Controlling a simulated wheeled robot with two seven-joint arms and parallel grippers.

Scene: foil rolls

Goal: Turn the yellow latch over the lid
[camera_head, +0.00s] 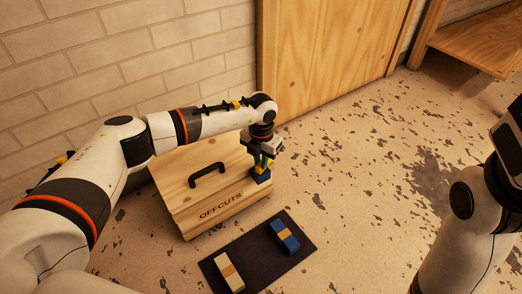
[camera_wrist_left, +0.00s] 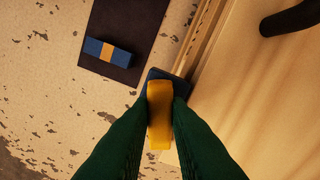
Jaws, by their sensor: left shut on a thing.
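A wooden box (camera_head: 230,203) lettered "OFFCUTS" stands on the floor, its sloping lid (camera_head: 182,170) closed and fitted with a black handle (camera_head: 207,174). The yellow latch (camera_wrist_left: 159,112) sits on a dark blue block (camera_wrist_left: 154,77) at the box's right edge, which also shows in the head view (camera_head: 262,177). My left gripper (camera_wrist_left: 158,108) has its green fingers shut on the latch, one on each side. The wrist view shows the latch beside the lid's edge. My right gripper is not in view; only part of my right arm shows at the right.
A dark mat (camera_head: 262,262) lies on the floor in front of the box. A blue block with an orange band (camera_head: 285,237) and a cream block with an orange band (camera_head: 229,272) lie on it. A brick wall and wooden panel stand behind. Open floor lies to the right.

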